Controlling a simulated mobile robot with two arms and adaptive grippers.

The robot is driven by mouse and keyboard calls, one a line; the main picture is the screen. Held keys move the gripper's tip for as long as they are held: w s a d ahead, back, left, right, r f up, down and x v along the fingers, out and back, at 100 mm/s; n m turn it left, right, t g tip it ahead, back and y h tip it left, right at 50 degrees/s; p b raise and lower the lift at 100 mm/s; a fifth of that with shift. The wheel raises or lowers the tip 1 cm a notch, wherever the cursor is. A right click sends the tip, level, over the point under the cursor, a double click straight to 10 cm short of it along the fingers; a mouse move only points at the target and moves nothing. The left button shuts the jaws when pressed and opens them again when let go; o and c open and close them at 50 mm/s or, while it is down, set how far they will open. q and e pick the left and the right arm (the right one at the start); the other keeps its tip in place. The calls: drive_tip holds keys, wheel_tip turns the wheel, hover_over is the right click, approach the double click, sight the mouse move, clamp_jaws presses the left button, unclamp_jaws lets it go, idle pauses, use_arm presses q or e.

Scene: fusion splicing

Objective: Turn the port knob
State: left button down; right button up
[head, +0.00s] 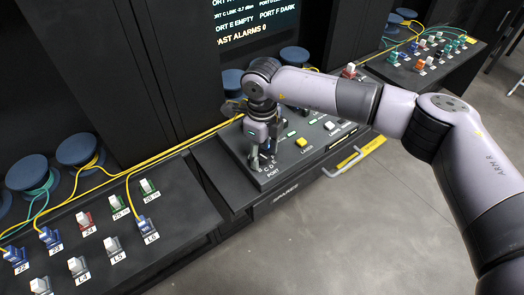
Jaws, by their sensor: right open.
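The port knob is hidden, or too small to make out, behind my right gripper. Its place is marked by the PORT label (272,173) and a few letters on the dark control panel (290,172). My right gripper (262,158) points down over that spot, at the panel's left part. Its fingers are apart, one on each side of the knob's place. I cannot tell whether they touch the knob. My left gripper is not in view.
A yellow LASER button (301,142) sits right of the gripper. A grey handle (352,158) juts from the panel's front. At left, a dark shelf (165,222) carries several coloured connectors. A screen (255,22) with port text stands behind. The floor (370,235) in front is clear.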

sight(262, 155)
wheel_tip(262, 155, up, 12)
idle(0.4)
idle(0.3)
